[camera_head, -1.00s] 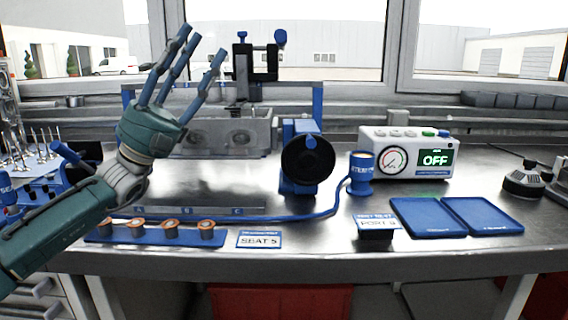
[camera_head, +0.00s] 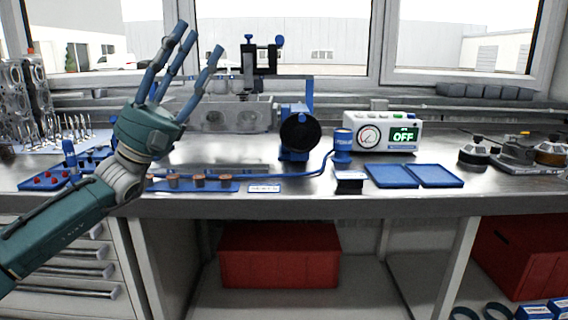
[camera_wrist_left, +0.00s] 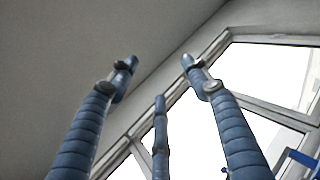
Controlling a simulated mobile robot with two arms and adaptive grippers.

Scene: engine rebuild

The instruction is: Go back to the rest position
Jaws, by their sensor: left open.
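My left gripper (camera_head: 182,62) is raised on the left in the head view, in front of the bench and the window. Its blue fingers are spread open, point upward and hold nothing. In the left wrist view the open fingers (camera_wrist_left: 160,100) show against the ceiling and window frame, with nothing between them. My right gripper is not in view.
The steel bench (camera_head: 300,205) spans the view. On it are a blue strip of copper-topped parts (camera_head: 215,186), an engine block (camera_head: 235,115), a black-faced blue device (camera_head: 299,132), a gauge box reading OFF (camera_head: 384,132) and blue trays (camera_head: 390,175). A red crate (camera_head: 280,255) stands underneath.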

